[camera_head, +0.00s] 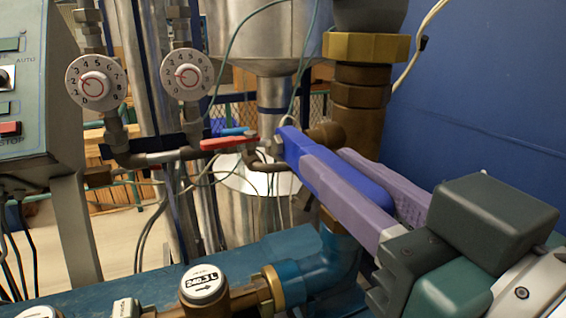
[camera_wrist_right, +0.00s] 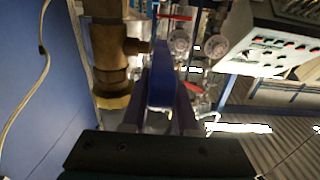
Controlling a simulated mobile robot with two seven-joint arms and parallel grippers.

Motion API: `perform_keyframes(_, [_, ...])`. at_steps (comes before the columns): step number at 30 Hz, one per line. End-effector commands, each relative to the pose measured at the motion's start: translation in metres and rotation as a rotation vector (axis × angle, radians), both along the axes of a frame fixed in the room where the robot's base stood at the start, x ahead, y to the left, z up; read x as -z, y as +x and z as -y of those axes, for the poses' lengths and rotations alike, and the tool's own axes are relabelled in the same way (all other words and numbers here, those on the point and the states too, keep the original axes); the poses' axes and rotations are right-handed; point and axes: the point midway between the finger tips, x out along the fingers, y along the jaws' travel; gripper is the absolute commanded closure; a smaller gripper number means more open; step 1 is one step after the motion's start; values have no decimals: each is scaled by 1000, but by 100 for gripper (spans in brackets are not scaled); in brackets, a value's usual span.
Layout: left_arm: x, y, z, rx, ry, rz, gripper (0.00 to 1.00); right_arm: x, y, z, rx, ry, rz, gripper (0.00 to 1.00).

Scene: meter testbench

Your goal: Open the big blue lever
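The big blue lever (camera_head: 316,178) sticks out from the brass pipework in the middle of the head view. It also shows in the right wrist view (camera_wrist_right: 161,88), in line with the gripper. My right gripper (camera_head: 345,170) has its purple fingers on either side of the lever. The near finger lies close along the lever's side in the head view; the far finger is partly hidden behind it. Whether both fingers press on the lever is not clear. My left gripper is not in view.
A small red lever (camera_head: 229,143) and a small blue lever (camera_head: 236,131) sit left of the big one. Two dial gauges (camera_head: 187,75) and a control box (camera_head: 30,75) stand at the left. A round meter (camera_head: 203,285) is below. A blue wall (camera_head: 490,90) closes the right side.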

Motion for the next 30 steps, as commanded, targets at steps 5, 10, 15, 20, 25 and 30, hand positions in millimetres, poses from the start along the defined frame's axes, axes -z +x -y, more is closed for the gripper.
perform_keyframes(5, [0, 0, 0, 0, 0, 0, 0, 0, 0, 0, 0, 0, 0, 96])
perform_keyframes(10, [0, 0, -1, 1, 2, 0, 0, 0, 0, 0, 0, 0, 0, 100])
perform_keyframes(15, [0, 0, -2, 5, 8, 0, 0, 0, 0, 0, 0, 0, 0, 100])
perform_keyframes(20, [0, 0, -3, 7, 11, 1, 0, 0, 0, 0, 0, 0, 0, 100])
perform_keyframes(25, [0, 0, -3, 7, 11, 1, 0, 0, 0, 0, 0, 0, 0, 100])
perform_keyframes(30, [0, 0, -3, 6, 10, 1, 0, 0, 0, 0, 0, 0, 0, 100])
